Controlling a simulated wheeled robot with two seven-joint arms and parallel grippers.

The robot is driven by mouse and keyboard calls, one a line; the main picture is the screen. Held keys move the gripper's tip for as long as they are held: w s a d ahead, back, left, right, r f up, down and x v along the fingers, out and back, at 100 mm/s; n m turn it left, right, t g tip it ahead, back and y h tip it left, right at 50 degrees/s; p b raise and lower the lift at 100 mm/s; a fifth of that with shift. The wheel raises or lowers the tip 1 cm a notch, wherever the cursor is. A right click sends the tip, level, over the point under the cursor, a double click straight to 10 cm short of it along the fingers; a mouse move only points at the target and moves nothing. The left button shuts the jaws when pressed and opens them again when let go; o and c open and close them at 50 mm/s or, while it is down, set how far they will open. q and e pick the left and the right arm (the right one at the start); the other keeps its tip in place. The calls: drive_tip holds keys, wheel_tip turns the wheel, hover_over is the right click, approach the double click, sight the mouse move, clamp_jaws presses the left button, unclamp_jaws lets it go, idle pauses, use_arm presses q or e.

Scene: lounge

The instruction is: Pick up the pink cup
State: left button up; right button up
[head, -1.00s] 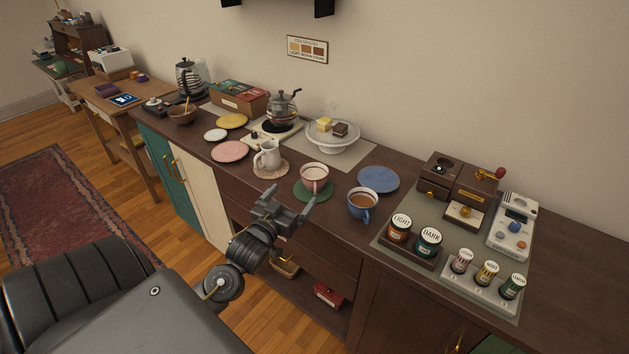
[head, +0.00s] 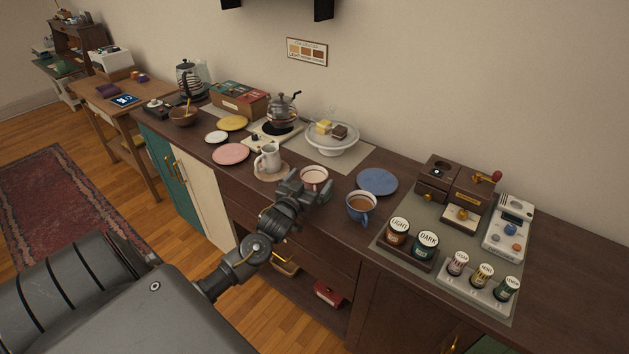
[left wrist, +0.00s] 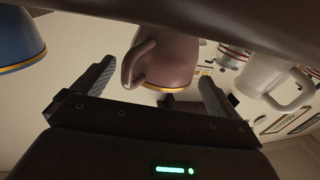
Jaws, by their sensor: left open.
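The pink cup (head: 313,175) stands on the counter, its lower part hidden behind my left gripper (head: 308,190) in the head view. In the left wrist view the pink cup (left wrist: 168,58) shows between and beyond the two spread fingers, its handle toward the left finger. My left gripper (left wrist: 152,85) is open and empty, close to the cup. I cannot tell whether a finger touches it. My right gripper is not in view.
A blue cup (head: 360,207) with a brown drink stands close on the right, with a blue plate (head: 377,181) behind it. A white pitcher (head: 268,158) stands on the left. A cake stand (head: 331,146) is behind. The counter's front edge runs below my gripper.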

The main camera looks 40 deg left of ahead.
use_arm(q)
drive_tip(key=shift+w, duration=0.3)
drive_tip(key=shift+c, duration=0.5)
drive_tip(key=c, duration=1.1)
drive_tip(key=shift+o, duration=0.2)
drive_tip(key=shift+a+r, duration=0.1)
drive_tip(key=shift+r, duration=0.1)
drive_tip(key=shift+r+b, duration=0.45)
drive_tip(key=shift+r, duration=0.6)
drive_tip(key=s+d+r+b, duration=0.1)
drive_tip(key=s+d+r, duration=0.5)
drive_tip(key=s+r, duration=0.4)
drive_tip(key=shift+r+b+v, duration=0.25)
drive_tip(key=shift+b+v, duration=0.1)
drive_tip(key=shift+v, duration=0.85)
